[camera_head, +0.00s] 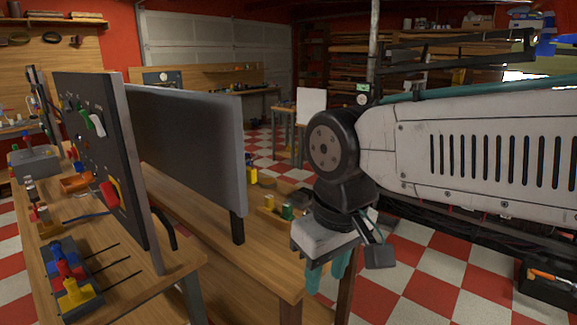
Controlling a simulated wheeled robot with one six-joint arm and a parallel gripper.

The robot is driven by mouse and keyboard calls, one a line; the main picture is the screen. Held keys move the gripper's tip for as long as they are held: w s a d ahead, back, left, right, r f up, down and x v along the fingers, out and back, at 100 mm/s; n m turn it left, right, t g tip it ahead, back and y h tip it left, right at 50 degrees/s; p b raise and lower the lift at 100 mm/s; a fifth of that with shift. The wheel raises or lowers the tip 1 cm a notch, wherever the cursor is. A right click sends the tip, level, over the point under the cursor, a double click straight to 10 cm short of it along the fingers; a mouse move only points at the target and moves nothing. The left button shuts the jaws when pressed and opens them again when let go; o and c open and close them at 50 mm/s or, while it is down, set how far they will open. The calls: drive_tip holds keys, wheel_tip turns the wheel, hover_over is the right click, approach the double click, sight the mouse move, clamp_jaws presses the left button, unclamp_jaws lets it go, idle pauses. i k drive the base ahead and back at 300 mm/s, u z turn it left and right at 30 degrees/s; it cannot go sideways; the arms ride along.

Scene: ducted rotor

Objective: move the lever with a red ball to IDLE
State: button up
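I cannot tell whether the red knob is the lever's red ball, and no IDLE marking is readable. My gripper (327,278) hangs with teal fingers pointing down, well to the right of the block and apart from it. The fingers overlap in this view, so their gap is unclear. I see nothing held between them.
An upright dark panel (92,150) with coloured controls, including a red knob (109,194), stands on the left bench. A grey screen (190,140) stands between it and my arm. A wooden tabletop (215,245) lies below.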

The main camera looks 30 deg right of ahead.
sight(26, 138)
drive_tip(key=z, duration=0.25)
drive_tip(key=k, duration=0.3)
drive_tip(key=u, duration=1.6)
drive_tip(key=i, duration=1.15)
drive_tip(key=u, duration=0.8)
drive_tip(key=i, duration=1.85)
drive_tip(key=z, duration=0.5)
drive_tip(key=i, duration=1.05)
drive_tip(key=z, duration=1.45)
drive_tip(key=i, duration=0.75)
drive_tip(key=z, duration=0.7)
